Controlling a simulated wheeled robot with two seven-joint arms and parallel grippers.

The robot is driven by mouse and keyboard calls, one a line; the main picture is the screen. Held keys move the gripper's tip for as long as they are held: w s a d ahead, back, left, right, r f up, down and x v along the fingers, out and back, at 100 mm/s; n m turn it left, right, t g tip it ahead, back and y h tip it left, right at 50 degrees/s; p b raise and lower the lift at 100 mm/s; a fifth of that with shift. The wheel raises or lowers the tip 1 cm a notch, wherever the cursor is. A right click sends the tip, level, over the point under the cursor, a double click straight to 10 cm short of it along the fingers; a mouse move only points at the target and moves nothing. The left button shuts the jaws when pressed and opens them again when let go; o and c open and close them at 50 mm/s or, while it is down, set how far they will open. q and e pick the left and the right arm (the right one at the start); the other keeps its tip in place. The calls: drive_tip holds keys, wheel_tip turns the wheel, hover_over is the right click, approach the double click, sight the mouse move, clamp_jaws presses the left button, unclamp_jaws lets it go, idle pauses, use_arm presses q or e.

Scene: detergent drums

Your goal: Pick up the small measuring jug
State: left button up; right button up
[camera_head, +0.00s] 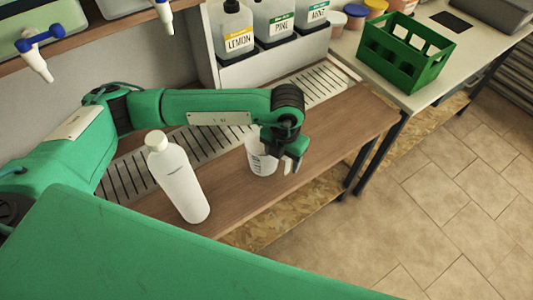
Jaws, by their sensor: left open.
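The small measuring jug (258,162) is a white cup with dark markings. The gripper is open. It hides part of the jug's rim and right side. I cannot tell whether a finger is inside the jug or touching it. My right gripper does not show.
A white bottle (181,183) stands left of the jug. A slotted drip grate (165,152) runs behind them. Labelled jugs, one marked LEMON (233,38), stand at the back. A green crate (408,55) is on the side table. The bench's front edge is close to the jug.

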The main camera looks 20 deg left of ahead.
use_arm(q)
drive_tip(key=shift+f, duration=0.2)
drive_tip(key=c, duration=1)
drive_tip(key=shift+c, duration=0.2)
drive_tip(key=shift+r, duration=0.15)
